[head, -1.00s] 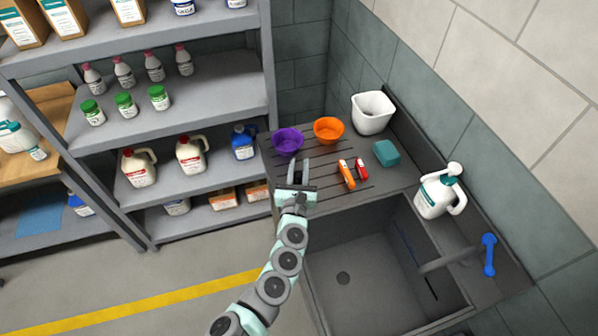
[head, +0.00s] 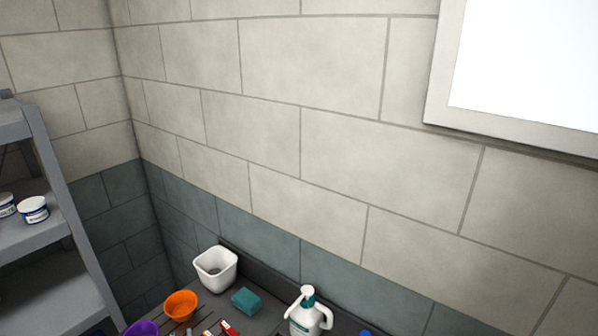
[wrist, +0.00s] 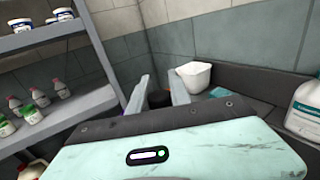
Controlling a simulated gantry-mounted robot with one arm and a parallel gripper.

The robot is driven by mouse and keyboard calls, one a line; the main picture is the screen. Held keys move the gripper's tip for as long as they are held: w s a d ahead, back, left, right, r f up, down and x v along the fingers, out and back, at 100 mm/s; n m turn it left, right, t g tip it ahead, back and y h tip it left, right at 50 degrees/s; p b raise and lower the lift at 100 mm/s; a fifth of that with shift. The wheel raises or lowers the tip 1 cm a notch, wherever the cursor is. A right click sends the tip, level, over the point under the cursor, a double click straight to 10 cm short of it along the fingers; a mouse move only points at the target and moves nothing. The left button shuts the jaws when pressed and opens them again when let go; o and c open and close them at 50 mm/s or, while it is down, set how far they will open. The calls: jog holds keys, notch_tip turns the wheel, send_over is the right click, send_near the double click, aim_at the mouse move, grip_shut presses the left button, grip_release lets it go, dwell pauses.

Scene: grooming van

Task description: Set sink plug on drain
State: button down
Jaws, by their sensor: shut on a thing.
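My gripper (wrist: 160,78) shows in the wrist view, its two pale fingers shut on a small dark round thing, which looks like the sink plug (wrist: 158,99). The plug sits low between the fingers and is partly hidden by my gripper's body. My gripper is not in the head view. The sink basin and its drain are in neither view now.
The head view faces mostly wall, with a white bin (head: 216,268), orange bowl (head: 181,305), purple bowl (head: 142,329), teal sponge (head: 246,301) and white jug (head: 308,314) along the bottom. Grey shelves (wrist: 75,105) with bottles stand left in the wrist view.

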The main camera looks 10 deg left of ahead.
jog(key=s+d+m+t+h, duration=0.15)
jog(key=d+m+h, duration=0.3)
jog(key=d, duration=1.55)
jog(key=s+d+r+m+h+p, duration=0.1)
jog(key=s+d+r+h+p, duration=0.1)
jog(key=d+p, duration=0.5)
jog(key=s+d+r+t+h+p, duration=0.1)
jog(key=s+d+r+h+p, duration=0.1)
jog(key=s+d+p, duration=0.3)
jog(key=d+r+p, duration=0.1)
jog(key=p, duration=0.1)
jog(key=shift+d+r+m+h+p, duration=0.3)
jog(key=shift+d+r+m+h, duration=0.05)
